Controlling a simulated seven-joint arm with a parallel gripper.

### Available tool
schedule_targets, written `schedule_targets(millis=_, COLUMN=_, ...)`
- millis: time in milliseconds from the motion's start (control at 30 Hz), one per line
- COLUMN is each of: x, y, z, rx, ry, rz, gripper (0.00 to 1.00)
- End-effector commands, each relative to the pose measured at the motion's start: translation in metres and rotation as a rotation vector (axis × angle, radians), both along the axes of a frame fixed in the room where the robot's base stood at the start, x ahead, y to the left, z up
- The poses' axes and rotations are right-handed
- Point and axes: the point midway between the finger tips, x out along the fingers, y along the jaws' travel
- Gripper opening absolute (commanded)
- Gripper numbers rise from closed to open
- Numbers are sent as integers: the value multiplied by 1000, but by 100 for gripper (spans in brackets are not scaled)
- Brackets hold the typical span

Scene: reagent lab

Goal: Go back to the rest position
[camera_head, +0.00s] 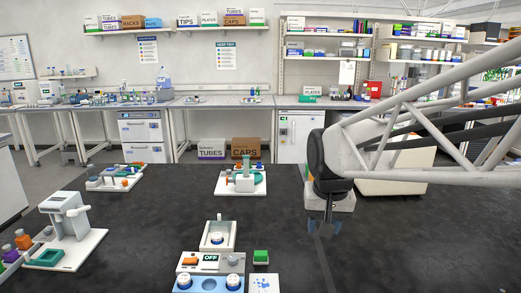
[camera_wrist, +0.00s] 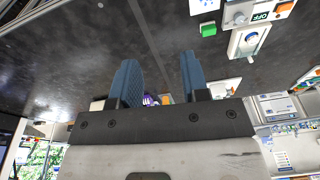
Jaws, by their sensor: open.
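My gripper (camera_head: 326,225) hangs from my arm at the right of the head view, above the dark bench top (camera_head: 380,255), pointing down. In the wrist view, its two blue fingers (camera_wrist: 160,85) stand apart with nothing held between them. A small purple and white thing shows beyond the finger bases, partly hidden by the gripper body.
Left of my gripper is a white device with an OFF display (camera_head: 210,258), and a green block (camera_head: 260,256) beside it. A white station with a green part (camera_head: 243,182) stands farther back. White apparatus (camera_head: 68,222) stands at left. The bench right of my gripper is clear.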

Motion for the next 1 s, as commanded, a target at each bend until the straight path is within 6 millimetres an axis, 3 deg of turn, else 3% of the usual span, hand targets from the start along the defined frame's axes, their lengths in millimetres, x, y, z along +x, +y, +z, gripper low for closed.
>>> schedule_targets(millis=400, x=-111, y=-35, z=-22, rx=-19, ry=-41, rz=37, gripper=42)
schedule_targets(millis=600, x=-152, y=-44, z=-37, rx=-28, ry=-56, rz=52, gripper=42)
schedule_targets(millis=800, x=-172, y=-48, z=-46, rx=-33, ry=-63, rz=62, gripper=42)
schedule_targets(millis=1000, x=-175, y=-49, z=-48, rx=-34, ry=-63, rz=64, gripper=42)
